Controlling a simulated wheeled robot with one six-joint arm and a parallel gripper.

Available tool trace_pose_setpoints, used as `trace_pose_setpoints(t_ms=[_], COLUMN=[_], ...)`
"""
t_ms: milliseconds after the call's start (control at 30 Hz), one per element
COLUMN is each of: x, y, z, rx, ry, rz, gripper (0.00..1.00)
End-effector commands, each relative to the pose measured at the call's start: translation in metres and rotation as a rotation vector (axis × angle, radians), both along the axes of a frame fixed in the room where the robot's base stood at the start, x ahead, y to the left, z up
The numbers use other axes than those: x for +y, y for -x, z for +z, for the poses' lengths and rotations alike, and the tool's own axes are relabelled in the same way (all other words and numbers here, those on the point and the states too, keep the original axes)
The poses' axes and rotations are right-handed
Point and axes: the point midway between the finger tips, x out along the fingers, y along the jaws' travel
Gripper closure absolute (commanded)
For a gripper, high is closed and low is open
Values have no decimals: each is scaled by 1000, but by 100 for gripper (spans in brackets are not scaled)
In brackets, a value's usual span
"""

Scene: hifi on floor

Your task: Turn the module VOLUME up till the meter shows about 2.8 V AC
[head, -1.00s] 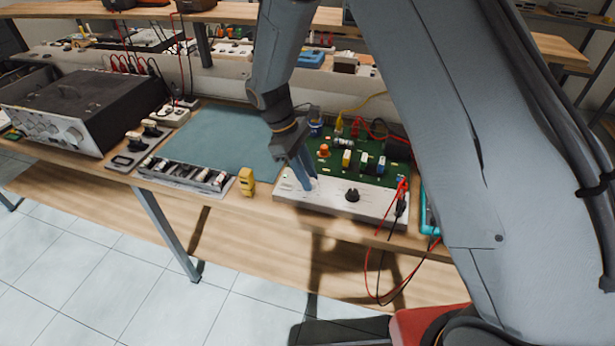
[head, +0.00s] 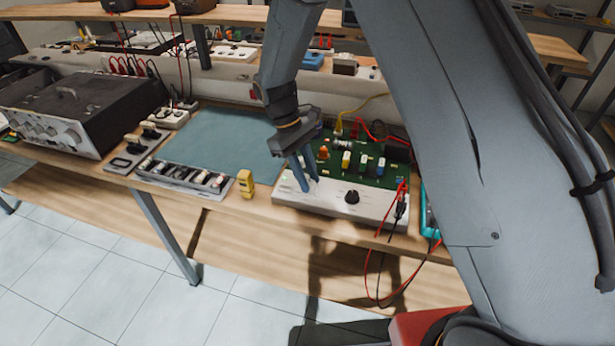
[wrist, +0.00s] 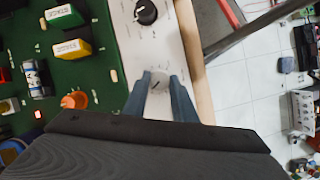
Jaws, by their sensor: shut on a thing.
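The module is a green circuit board (head: 378,172) with a pale front panel (head: 325,200) on the bench. A pale grey knob (wrist: 159,81) sits on this panel between my two fingers in the wrist view. My gripper (head: 306,187) is shut on it, pointing down at the panel's left part; the wrist view shows my gripper too (wrist: 160,82). A black knob (head: 352,197) is further right on the panel and also shows in the wrist view (wrist: 147,12). I cannot read the panel labels. A teal-cased device (head: 429,214), perhaps the meter, is mostly behind my arm; its display is hidden.
Red and black leads (head: 384,255) hang over the bench edge on the right. A teal mat (head: 220,140) is bare. A black-topped instrument (head: 85,110) stands far left.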

Motion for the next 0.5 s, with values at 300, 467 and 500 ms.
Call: trace_pose_setpoints(t_ms=[300, 467, 500], x=[0, 0, 1], y=[0, -1, -1], z=[1, 1, 3], rx=[-1, -1, -1], ry=[0, 0, 0], rz=[1, 1, 1], gripper=[57, 57, 57])
